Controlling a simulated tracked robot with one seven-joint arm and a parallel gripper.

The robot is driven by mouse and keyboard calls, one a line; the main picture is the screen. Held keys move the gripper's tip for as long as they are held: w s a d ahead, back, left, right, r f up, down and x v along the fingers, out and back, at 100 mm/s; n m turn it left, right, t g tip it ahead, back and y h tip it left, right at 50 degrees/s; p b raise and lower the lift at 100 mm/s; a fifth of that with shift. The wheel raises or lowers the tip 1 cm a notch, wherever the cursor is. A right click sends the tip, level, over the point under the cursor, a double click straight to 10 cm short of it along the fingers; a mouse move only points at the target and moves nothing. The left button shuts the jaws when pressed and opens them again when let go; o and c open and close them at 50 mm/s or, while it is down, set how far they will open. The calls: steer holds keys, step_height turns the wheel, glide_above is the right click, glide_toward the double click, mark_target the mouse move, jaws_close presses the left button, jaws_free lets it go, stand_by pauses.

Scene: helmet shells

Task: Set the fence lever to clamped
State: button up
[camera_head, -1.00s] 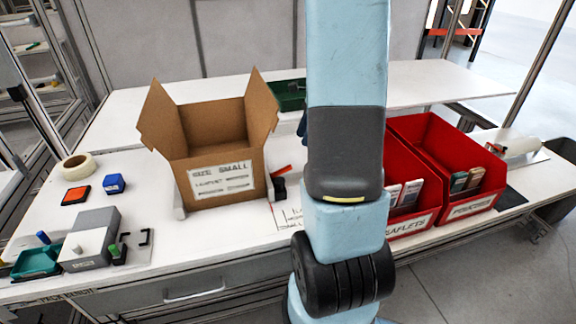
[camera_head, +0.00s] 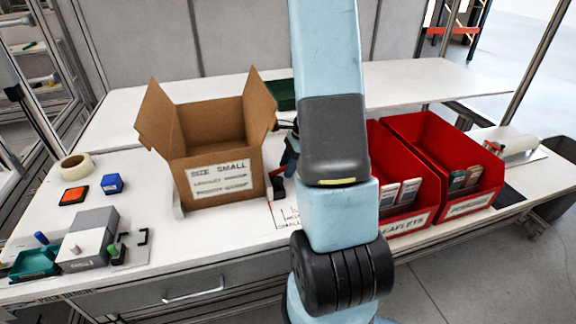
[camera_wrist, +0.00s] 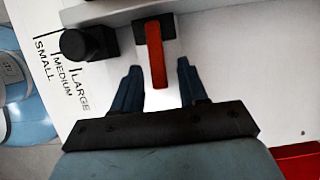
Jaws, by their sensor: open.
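The red fence lever (camera_wrist: 158,62) stands out from a dark mount (camera_wrist: 152,26) in the wrist view. My gripper (camera_wrist: 158,70) is open, with its blue fingertips on either side of the lever's free end. Gaps show between lever and fingers, and I cannot tell whether they are at the same height. In the head view my gripper is mostly hidden behind my arm, beside the cardboard box (camera_head: 222,185). The lever is hard to make out there.
A black knob (camera_wrist: 75,43) sits left of the lever, near a printed SMALL, MEDIUM, LARGE scale (camera_wrist: 62,75). Red bins (camera_head: 440,150) stand right of my arm. A grey block (camera_head: 90,240) and teal tray (camera_head: 36,262) are at the left front.

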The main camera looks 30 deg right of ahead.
jaws_close()
stand_by(0.3)
steer(key=shift+d, duration=0.1)
steer(key=shift+s+d+f+t+y, duration=0.1)
steer(key=shift+d+f+t+y, duration=0.15)
steer(key=shift+f+y, duration=0.55)
steer(key=shift+f+t+y, duration=0.25)
steer(key=shift+t+y, duration=0.1)
steer(key=shift+y, duration=0.85)
jaws_free()
